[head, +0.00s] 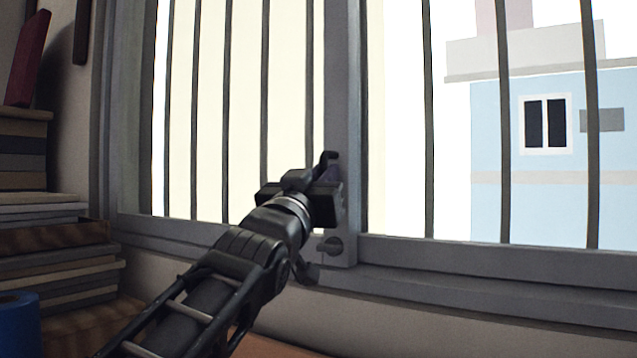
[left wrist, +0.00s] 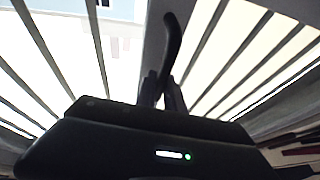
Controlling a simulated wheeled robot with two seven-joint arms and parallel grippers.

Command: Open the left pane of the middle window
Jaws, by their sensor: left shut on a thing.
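The window has a grey frame, and its left pane (head: 135,100) is divided from the right-hand pane by a grey upright (head: 343,80). A dark curved handle (head: 328,156) sits on this upright and also shows in the left wrist view (left wrist: 171,45). My left gripper (head: 327,176) reaches up from below and is shut on the handle; its body covers the lower part of the handle. In the left wrist view the two fingertips (left wrist: 162,93) close around the handle's base. I cannot tell any gap between the panes. My right gripper is not in view.
A dark knob (head: 330,246) sits low on the upright, just below my gripper. Thin dark bars cross both panes. Stacked books (head: 45,240) stand at the left, with a blue round thing (head: 18,318) in front. A blue building (head: 540,190) shows outside.

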